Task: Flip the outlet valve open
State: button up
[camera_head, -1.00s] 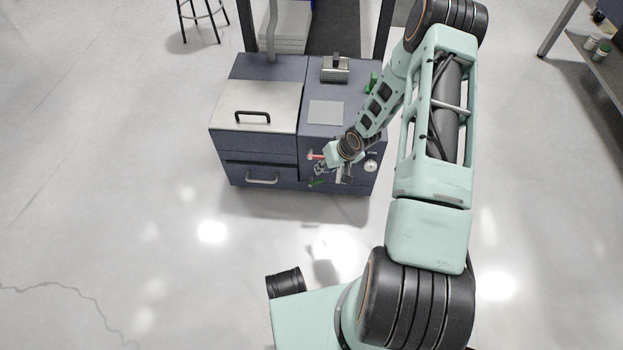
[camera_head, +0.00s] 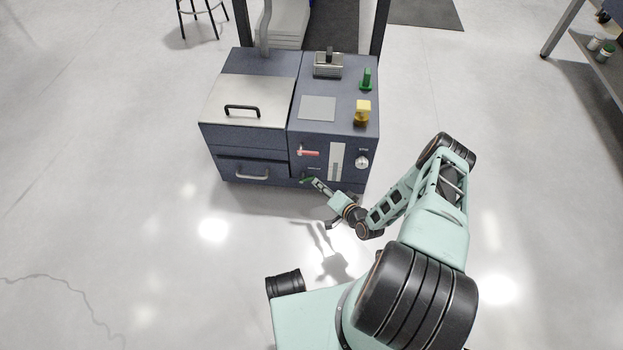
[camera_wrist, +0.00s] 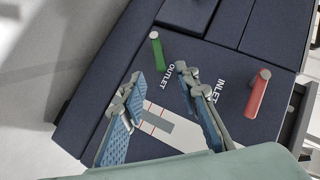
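The outlet valve has a green handle (camera_wrist: 157,51) beside the printed word OUTLET in the wrist view. In the head view the green handle (camera_head: 306,180) shows low on the machine's front. The inlet valve's red handle (camera_wrist: 258,93) sits by the word INLET; it also shows in the head view (camera_head: 309,152), sticking out sideways. My gripper (camera_wrist: 163,80) is open, its two fingers apart with nothing between them but the panel behind. In the head view my gripper (camera_head: 317,186) is at the lower front, close to the green handle. I cannot tell whether it touches.
The blue machine (camera_head: 250,143) has a hinged lid with a black handle (camera_head: 242,110) and a drawer handle (camera_head: 252,176). A white gauge strip (camera_head: 337,161) and a round knob (camera_head: 362,162) are on its front. Floor in front is clear.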

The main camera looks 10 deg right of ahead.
aim_at(311, 179)
jog(key=b+x, duration=0.3)
jog(key=x, duration=0.6)
jog(key=shift+c, duration=0.4)
grip_shut()
